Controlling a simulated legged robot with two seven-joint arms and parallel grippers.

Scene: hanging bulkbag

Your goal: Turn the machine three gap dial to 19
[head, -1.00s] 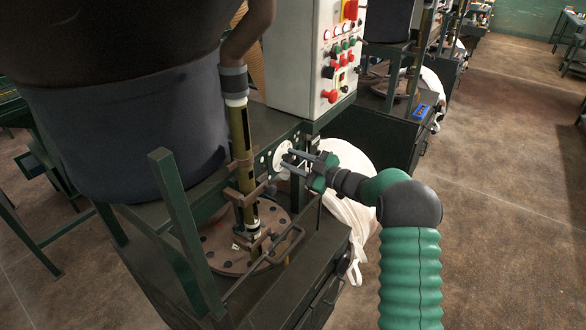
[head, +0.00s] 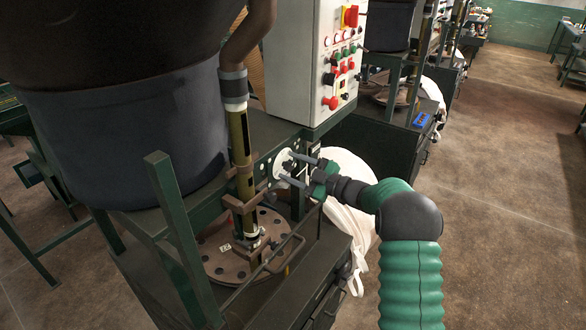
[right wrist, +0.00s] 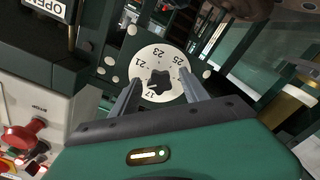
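The gap dial (right wrist: 157,60) is a white disc with a dark star-shaped knob (right wrist: 160,80) at its centre. In the right wrist view the numbers 17, 21, 23 and 25 show; 19 cannot be made out beside the left finger. The knob's pointer direction is hard to tell. In the head view the dial (head: 281,163) sits on the green machine frame. My right gripper (head: 289,169) is open in front of it, one finger on each side of the knob; it also shows in the right wrist view (right wrist: 160,88). Contact with the knob cannot be seen. My left gripper is not in view.
A white control box (head: 312,60) with red and green buttons stands above the dial. A vertical tube (head: 240,150) and a round holed plate (head: 225,262) are left of the gripper. A white bag (head: 350,175) hangs behind it. Open floor (head: 500,190) lies at right.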

